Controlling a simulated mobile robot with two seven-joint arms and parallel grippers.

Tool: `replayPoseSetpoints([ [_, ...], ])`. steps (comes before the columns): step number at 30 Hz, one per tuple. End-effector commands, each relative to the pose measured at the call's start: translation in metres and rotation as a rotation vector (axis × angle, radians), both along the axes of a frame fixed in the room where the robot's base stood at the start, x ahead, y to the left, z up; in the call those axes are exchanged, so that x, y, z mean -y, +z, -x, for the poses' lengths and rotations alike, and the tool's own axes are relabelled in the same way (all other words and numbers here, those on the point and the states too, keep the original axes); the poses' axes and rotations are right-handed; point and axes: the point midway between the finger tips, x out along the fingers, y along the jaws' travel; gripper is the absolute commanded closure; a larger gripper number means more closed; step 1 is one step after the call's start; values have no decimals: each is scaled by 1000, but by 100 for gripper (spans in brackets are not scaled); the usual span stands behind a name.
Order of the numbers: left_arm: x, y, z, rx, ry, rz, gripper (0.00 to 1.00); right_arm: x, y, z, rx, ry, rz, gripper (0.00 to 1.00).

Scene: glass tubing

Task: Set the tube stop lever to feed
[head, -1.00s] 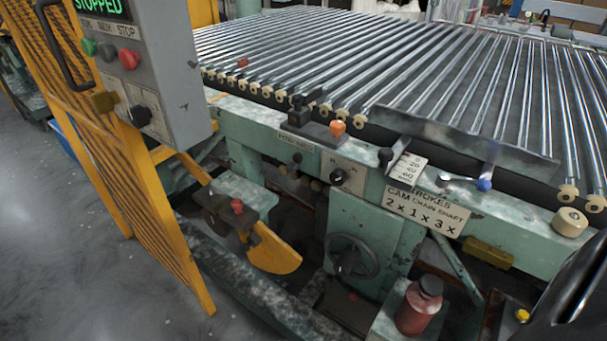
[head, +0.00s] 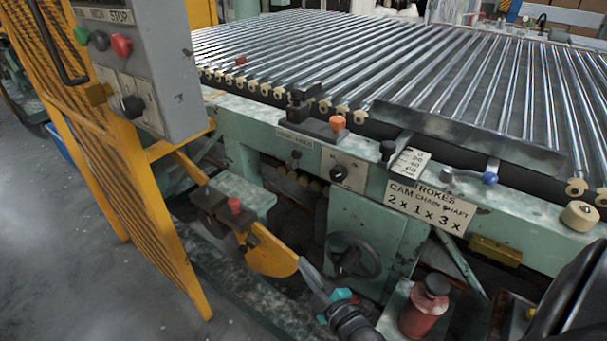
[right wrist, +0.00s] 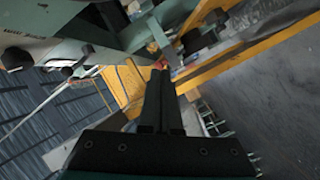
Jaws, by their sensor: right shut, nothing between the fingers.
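A small lever with an orange knob (head: 337,124) stands on a dark base on the green machine rail, above a small label plate (head: 294,138) whose words I cannot read clearly. I take it for the tube stop lever, but cannot be sure. My right gripper (head: 308,271) is low in front of the machine, beside the yellow curved guard (head: 272,256), well below the lever and apart from it. In the right wrist view its dark fingers (right wrist: 160,80) are together, with nothing between them. My left gripper is not in view.
A blue-knobbed lever (head: 490,178) and a black knob (head: 388,147) sit further right on the rail. A handwheel (head: 350,257) and red bottle (head: 424,308) are near my right gripper. A grey control box (head: 150,70) and yellow mesh guard (head: 130,190) stand left.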

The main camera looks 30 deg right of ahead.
Motion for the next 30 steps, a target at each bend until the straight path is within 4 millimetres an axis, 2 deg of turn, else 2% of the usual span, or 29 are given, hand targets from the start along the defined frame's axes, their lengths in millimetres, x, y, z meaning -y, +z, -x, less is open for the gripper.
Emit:
replayPoseSetpoints([
  [3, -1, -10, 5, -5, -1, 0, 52, 21, 45, -5, 210, -46, 159, 100],
  [6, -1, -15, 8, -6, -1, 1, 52, 34, 76, -2, 349, -101, 270, 100],
  [10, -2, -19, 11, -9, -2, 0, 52, 45, 101, 4, 459, -159, 365, 100],
  [15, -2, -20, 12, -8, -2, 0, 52, 50, 112, 8, 507, -188, 409, 100],
  [24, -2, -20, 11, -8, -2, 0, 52, 50, 112, 7, 507, -188, 408, 100],
  [30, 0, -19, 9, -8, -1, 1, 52, 52, 121, -9, 511, -187, 407, 100],
])
